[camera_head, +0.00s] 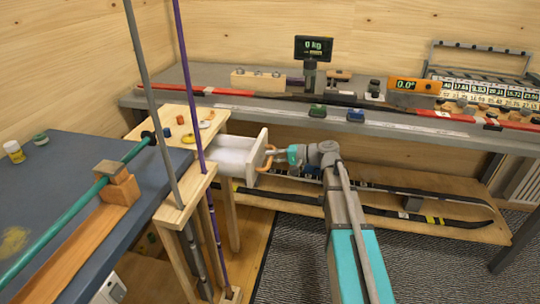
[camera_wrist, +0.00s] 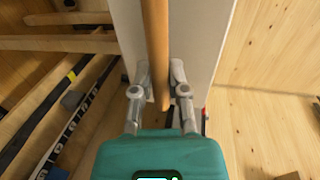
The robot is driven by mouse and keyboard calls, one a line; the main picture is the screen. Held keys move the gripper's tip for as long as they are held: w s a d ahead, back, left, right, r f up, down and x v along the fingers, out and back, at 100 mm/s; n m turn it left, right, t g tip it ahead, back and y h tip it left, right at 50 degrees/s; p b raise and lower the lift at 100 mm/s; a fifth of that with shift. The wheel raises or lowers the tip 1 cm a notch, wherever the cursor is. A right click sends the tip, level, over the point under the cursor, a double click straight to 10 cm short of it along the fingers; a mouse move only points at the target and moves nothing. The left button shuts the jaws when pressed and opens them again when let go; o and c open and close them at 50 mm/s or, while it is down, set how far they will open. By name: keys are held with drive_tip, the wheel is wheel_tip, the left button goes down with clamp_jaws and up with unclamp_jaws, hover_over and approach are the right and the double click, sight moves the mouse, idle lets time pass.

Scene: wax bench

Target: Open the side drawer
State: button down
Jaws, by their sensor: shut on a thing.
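The side drawer (camera_head: 237,158) stands pulled out to the right from a small wooden side table (camera_head: 172,120). Its inside is white and I make out no separate item in it. The pale drawer front (camera_head: 261,143) carries an orange-brown wooden handle (camera_head: 266,163). My gripper (camera_head: 271,151) reaches in from the right and is shut on the handle. In the wrist view the handle (camera_wrist: 157,45) runs as a long bar between my two fingers (camera_wrist: 162,88), with the white drawer front (camera_wrist: 205,40) behind it. The fingers hide part of the handle.
A grey bench (camera_head: 175,77) with a long ski (camera_head: 330,100) runs along the back. A low wooden shelf (camera_head: 450,225) with skis lies below. Tall poles (camera_head: 184,80) stand before the side table. A dark blue table (camera_head: 50,185) fills the left. Carpet (camera_head: 425,270) is open at right.

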drive_tip(key=shift+w+a, duration=0.1)
drive_tip(key=c, duration=0.6)
unclamp_jaws()
drive_tip(key=shift+a, duration=0.1)
drive_tip(key=shift+c, duration=0.2)
